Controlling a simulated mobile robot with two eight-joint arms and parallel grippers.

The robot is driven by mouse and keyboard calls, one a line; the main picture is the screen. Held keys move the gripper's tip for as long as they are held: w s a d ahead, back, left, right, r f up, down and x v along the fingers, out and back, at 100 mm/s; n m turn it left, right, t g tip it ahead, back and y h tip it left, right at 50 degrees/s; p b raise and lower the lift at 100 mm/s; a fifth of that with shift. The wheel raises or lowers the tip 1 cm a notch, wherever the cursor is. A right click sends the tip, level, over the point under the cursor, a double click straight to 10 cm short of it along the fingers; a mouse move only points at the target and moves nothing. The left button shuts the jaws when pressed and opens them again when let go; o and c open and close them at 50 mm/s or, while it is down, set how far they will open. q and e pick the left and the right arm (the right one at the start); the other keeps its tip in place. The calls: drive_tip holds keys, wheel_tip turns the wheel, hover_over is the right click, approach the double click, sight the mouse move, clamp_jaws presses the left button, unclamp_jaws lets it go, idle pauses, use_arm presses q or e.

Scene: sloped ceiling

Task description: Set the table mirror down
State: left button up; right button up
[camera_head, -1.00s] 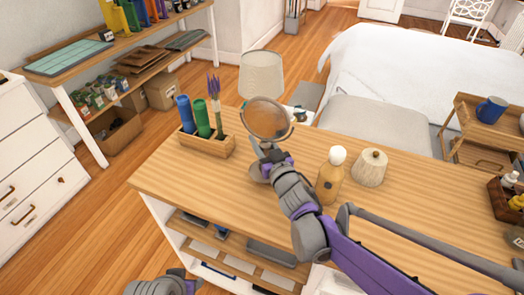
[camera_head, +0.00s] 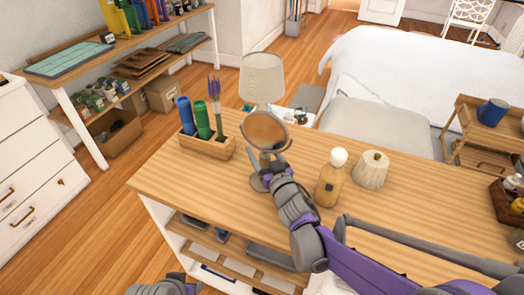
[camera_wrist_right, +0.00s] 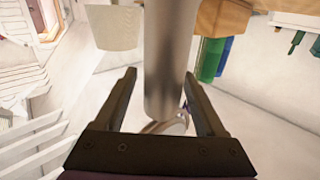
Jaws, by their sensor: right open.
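The round table mirror (camera_head: 265,131) stands upright at the left part of the wooden tabletop (camera_head: 330,237). Its round base (camera_head: 258,184) appears to rest on the wood, partly hidden by my right arm. My right gripper (camera_head: 268,165) is at the stem, below the mirror disc. In the right wrist view the grey stem (camera_wrist_right: 170,60) stands between the fingers of my gripper (camera_wrist_right: 160,76), which are open with gaps beside it.
A wooden holder (camera_head: 207,148) with green and blue bottles stands left of the mirror. A tan bottle (camera_head: 329,185) and a ribbed cream jar (camera_head: 373,170) stand to its right. A lamp (camera_head: 262,77) is behind the table. The table's front left area is clear.

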drive_tip(key=shift+s+r, duration=0.1)
drive_tip(key=shift+r, duration=0.05)
drive_tip(key=v, duration=1.1)
drive_tip(key=shift+s+d, duration=0.2)
drive_tip(key=shift+s, duration=0.15)
